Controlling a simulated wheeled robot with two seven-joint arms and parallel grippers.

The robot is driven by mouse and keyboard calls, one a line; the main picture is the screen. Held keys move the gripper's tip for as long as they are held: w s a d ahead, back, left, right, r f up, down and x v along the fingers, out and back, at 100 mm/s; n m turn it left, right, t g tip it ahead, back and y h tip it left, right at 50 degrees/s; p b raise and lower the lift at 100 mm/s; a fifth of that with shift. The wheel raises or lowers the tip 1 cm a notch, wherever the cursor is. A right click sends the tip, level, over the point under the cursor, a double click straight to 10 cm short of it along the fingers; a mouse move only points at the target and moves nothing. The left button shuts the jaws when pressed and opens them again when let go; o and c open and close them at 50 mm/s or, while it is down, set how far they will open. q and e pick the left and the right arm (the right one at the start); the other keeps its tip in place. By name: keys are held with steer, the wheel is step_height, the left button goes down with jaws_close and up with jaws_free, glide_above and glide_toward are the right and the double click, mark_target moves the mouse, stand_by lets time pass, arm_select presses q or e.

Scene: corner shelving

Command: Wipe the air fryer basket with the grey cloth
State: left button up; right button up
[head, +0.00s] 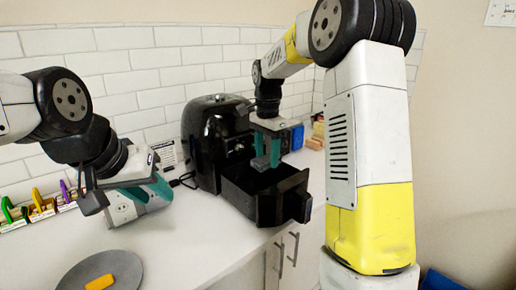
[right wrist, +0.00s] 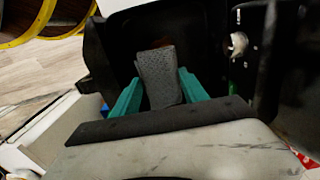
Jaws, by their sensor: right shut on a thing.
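The black air fryer (head: 208,150) stands on the white counter against the tiled wall. Its basket (head: 240,197) is pulled out toward the front and open at the top. My right gripper (head: 266,160) points down over the basket opening. It is shut on the grey cloth (right wrist: 158,78), which sticks out between the teal fingers in the right wrist view, with the dark basket interior around it. Whether the cloth touches the basket wall is hard to tell. My left gripper (head: 158,188) hangs over the counter left of the air fryer, apart from it; its finger gap is not clear.
A grey round plate (head: 128,266) with a yellow block (head: 100,283) lies at the front left. A rack with coloured clips (head: 40,207) is at the far left. A blue box (head: 297,136) stands right of the air fryer. The counter between plate and basket is clear.

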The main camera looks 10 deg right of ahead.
steer(key=shift+f, duration=6.05)
steer(key=shift+f, duration=0.4)
